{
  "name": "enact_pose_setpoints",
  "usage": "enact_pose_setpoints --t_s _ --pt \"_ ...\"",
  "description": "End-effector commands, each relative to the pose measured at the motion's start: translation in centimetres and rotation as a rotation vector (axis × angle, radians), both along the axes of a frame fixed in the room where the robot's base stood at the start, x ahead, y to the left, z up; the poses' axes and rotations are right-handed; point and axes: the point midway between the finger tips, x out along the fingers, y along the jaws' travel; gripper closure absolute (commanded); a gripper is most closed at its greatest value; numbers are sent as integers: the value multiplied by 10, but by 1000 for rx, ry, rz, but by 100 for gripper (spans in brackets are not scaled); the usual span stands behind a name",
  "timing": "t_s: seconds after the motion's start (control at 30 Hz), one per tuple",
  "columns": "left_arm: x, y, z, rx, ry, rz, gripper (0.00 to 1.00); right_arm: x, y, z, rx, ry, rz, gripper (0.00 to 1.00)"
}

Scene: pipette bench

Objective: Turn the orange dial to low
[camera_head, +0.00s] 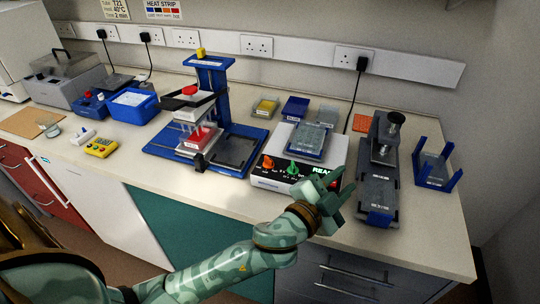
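The orange dial (267,163) is on the left of the sloped black front panel of a white device. A green dial (292,169) is on the same panel, to its right. The marks around the dials are too small to read. My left gripper (325,181) is in front of the panel's right end, to the right of both dials and apart from the orange one. Its fingers look spread with nothing between them. It covers part of the lit green display (321,170), where "REA" shows. My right gripper is not in view.
A blue-framed stand (211,100) with pipettes is left of the device. A grey press-like unit (379,165) and a blue rack (435,165) stand to the right. A block (315,139) sits on the device. The bench front left of the device is clear.

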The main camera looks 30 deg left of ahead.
Motion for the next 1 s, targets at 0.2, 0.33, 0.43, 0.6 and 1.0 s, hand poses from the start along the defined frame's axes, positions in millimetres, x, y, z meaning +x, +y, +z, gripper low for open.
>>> enact_pose_setpoints --t_s 0.2,0.33,0.43,0.6,1.0 --pt "7 -108 71 81 -338 -548 70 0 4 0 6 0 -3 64" --pt "-7 -147 56 334 -342 -1022 70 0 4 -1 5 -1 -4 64" --pt "4 -117 18 620 -122 -1275 70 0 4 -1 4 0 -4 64" --pt "58 39 3 1018 559 -1234 70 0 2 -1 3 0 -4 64" --pt "70 229 77 1016 1279 -677 70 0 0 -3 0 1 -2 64"
